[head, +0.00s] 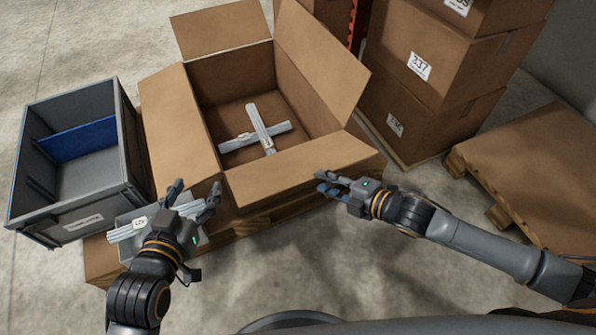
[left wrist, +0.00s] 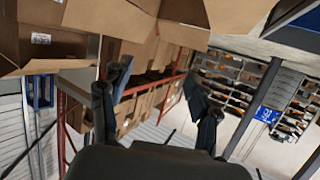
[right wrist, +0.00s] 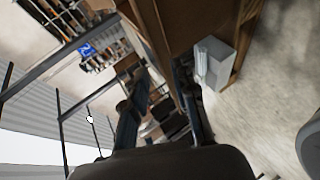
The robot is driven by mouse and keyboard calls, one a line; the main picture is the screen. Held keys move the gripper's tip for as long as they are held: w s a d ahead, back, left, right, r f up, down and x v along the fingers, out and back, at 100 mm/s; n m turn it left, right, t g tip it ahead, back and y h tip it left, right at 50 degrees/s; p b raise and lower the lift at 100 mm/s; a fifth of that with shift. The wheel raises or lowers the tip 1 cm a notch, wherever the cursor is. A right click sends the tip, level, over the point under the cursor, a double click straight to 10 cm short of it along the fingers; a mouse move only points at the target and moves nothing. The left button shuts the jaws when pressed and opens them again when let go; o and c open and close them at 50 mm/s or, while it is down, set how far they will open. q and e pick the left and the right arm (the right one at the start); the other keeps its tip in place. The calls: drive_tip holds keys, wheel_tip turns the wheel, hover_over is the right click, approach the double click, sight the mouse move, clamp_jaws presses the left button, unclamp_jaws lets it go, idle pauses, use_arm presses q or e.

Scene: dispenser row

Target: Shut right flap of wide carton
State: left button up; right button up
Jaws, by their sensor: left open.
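The wide carton (head: 262,190) stands open on a pallet. Its right flap (head: 318,55) stands up and leans outward. The left flap (head: 180,120) and far flap (head: 222,30) are folded outward, and the near flap (head: 300,168) slopes toward me. Two pale bundles (head: 256,130) lie crossed inside. My left gripper (head: 192,196) is open and empty by the carton's near left corner. My right gripper (head: 322,184) is at the near flap's outer edge. Its fingers show some gap in the right wrist view (right wrist: 160,85), but whether they hold cardboard is unclear.
A grey bin (head: 100,185) with a blue panel inside stands left of the carton. A pale bundle (head: 122,232) lies beside my left gripper. Stacked cartons (head: 400,85) stand close behind at right. Another low pallet load (head: 535,150) is at far right. Bare floor lies in front.

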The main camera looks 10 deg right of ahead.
sight(297, 171)
drive_tip(key=b+x, duration=0.1)
drive_tip(key=x, duration=0.4)
drive_tip(key=shift+w+a+f+b, duration=0.2)
drive_tip(key=shift+w+f+b, duration=0.05)
drive_tip(key=shift+b, duration=0.1)
drive_tip(key=b+x, duration=0.1)
drive_tip(key=x, duration=0.3)
use_arm(q)
wheel_tip(297, 171, up, 14)
drive_tip(key=d+t+h, duration=0.2)
drive_tip(key=t+h, duration=0.1)
drive_tip(key=t, duration=0.6)
drive_tip(key=shift+s, duration=0.25)
use_arm(e)
drive_tip(key=shift+w+a, duration=0.2)
drive_tip(key=shift+w, duration=0.1)
use_arm(q)
drive_tip(key=shift+r, duration=0.1)
use_arm(e)
clamp_jaws()
